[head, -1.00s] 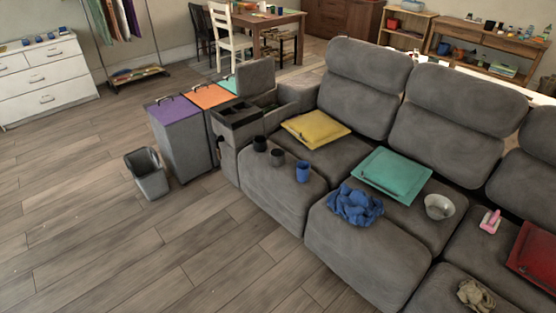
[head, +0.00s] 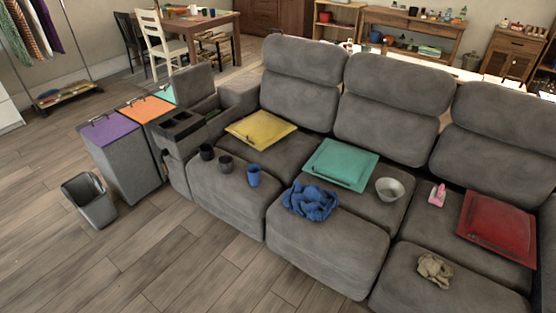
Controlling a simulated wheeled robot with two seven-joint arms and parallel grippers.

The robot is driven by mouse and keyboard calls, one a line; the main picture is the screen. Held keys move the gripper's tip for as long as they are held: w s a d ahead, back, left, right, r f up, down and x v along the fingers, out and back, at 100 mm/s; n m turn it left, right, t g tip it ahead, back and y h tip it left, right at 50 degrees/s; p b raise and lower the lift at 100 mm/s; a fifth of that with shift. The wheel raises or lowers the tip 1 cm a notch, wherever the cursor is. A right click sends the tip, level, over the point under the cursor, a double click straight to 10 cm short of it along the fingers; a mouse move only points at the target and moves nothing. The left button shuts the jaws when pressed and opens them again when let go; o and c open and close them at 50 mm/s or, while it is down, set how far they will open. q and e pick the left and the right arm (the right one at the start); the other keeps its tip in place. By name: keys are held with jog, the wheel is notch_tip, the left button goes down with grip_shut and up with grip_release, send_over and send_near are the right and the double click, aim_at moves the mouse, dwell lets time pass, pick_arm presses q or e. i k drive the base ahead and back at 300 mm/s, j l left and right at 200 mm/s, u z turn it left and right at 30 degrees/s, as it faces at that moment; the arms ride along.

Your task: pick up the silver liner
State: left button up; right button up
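Nothing in view is plainly marked as the silver liner. A small silver-grey bowl-shaped thing (head: 389,189) sits on the middle sofa seat, to the right of a teal cushion-like square (head: 341,164). An open grey bin (head: 90,200) stands on the floor at the left, and I cannot tell whether a liner is inside it. Neither of my grippers is in view.
A long grey sofa (head: 330,237) fills the middle and right. On it lie a blue cloth (head: 310,201), several dark and blue cups, a yellow square (head: 260,130), a red square (head: 497,224) and a beige cloth (head: 434,270). Lidded bins (head: 125,170) stand left. The front-left floor is clear.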

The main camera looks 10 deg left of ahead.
aim_at(226, 162)
jog(key=i+j+z, duration=0.45)
jog(key=j, duration=0.3)
jog(key=j+z, duration=0.25)
jog(key=j, duration=0.15)
jog(key=i+j+z, duration=0.2)
jog(key=j, duration=0.2)
jog(key=j+z, duration=0.25)
jog(key=j, duration=0.2)
jog(key=k, duration=0.05)
